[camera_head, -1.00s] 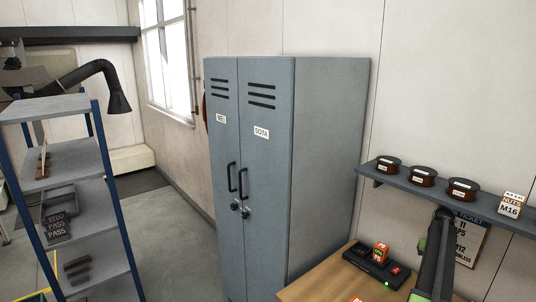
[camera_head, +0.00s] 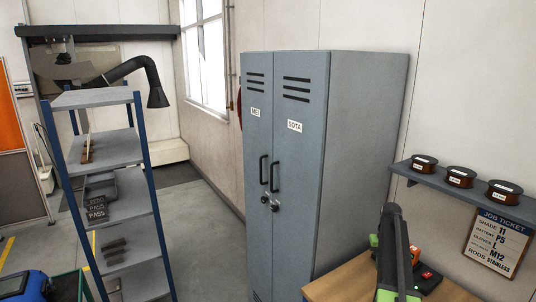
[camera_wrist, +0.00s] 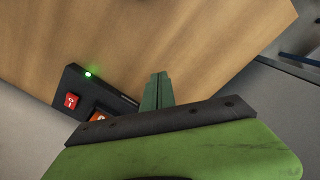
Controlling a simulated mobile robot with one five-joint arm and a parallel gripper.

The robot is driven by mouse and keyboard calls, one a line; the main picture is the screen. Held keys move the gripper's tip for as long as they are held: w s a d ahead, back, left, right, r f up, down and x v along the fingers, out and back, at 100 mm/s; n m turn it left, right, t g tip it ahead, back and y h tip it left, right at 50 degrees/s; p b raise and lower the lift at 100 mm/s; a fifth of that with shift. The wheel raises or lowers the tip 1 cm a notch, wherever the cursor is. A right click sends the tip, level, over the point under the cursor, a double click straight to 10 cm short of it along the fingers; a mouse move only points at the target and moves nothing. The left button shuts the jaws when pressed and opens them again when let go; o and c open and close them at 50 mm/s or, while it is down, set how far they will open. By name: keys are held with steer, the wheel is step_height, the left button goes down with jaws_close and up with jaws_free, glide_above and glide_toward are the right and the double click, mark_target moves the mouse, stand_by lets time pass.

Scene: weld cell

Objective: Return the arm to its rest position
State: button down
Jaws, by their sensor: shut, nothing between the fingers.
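My gripper (camera_wrist: 157,92) shows in the wrist view as two green fingers, closed together with nothing between them. It is above the wooden bench top (camera_wrist: 190,40). My arm (camera_head: 394,245), dark with green parts, rises at the lower right of the head view, in front of the bench and the charger. The fingertips cannot be made out in the head view.
A black charger (camera_wrist: 73,82) with a green light and red and orange parts lies on the bench, close to my gripper. A grey locker (camera_head: 300,170) stands left of the bench. A wall shelf (camera_head: 440,183) holds reels. A shelf rack (camera_head: 108,148) stands at left.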

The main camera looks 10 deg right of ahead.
steer(key=w+a+f+n+b, duration=0.1)
steer(key=a+n, duration=0.1)
steer(key=a, duration=1.4)
steer(key=w+a+f+n+b, duration=0.1)
steer(key=a+f+n, duration=0.1)
steer(key=a, duration=1.3)
steer(key=s+a+f+b, duration=0.1)
steer(key=s+a, duration=1.2)
steer(key=a, duration=0.3)
steer(key=shift+s+a, duration=0.3)
steer(key=shift+s, duration=0.1)
